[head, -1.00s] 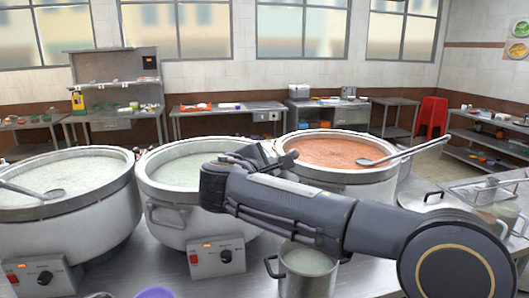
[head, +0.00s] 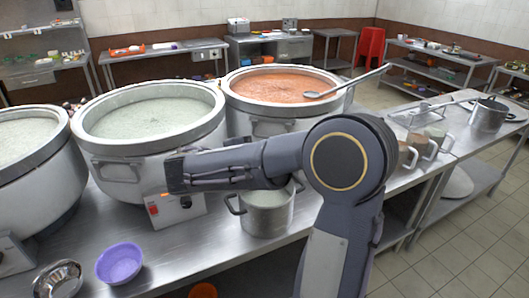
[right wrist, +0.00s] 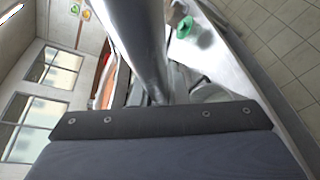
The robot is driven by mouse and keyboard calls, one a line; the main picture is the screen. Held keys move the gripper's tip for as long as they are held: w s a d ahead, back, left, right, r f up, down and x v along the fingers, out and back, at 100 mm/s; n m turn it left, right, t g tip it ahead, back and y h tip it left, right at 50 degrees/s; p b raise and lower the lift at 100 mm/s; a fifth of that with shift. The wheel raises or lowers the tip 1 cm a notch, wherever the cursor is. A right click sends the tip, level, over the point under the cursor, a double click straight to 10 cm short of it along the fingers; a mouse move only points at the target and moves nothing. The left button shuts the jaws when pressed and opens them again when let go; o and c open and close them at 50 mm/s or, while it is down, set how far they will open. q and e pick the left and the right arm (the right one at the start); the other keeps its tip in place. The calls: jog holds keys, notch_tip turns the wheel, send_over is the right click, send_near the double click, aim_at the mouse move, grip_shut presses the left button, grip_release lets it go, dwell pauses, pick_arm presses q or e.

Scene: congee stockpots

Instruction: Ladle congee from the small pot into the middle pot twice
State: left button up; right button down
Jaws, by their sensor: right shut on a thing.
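The small pot (head: 266,214) is a silver pot with side handles, standing on the steel counter below my right forearm. The forearm partly covers its top, so its contents barely show. The middle pot (head: 113,171) is a large pot of pale green-white congee, behind and left of it. My right forearm reaches left across the middle pot's front. In the right wrist view my right gripper (right wrist: 160,102) is shut on a silvery metal handle (right wrist: 142,40), which looks like a ladle's. The ladle's bowl is hidden. My left gripper is out of view.
Another large pale pot (head: 45,190) stands at left. A pot of orange-red food (head: 268,87) has a ladle (head: 345,82) resting across it. A purple bowl (head: 119,262) and a metal bowl (head: 58,279) sit at the front. Mugs and a saucepan (head: 488,116) are at right.

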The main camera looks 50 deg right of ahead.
jog(key=w+d+f+n+g+y+p, duration=0.25)
jog(key=w+d+f+y+p, duration=0.2)
jog(key=d+p, duration=0.35)
jog(key=s+a+f+m+t+h+b, duration=0.1)
jog(key=a+f+b, duration=0.6)
jog(key=b, duration=1)
notch_tip(320, 180, down, 3)
jog(key=s+t+h, duration=0.1)
jog(key=s+h, duration=0.1)
jog(key=s, duration=0.1)
jog(key=shift+r+m, duration=0.15)
jog(key=shift+m, duration=0.1)
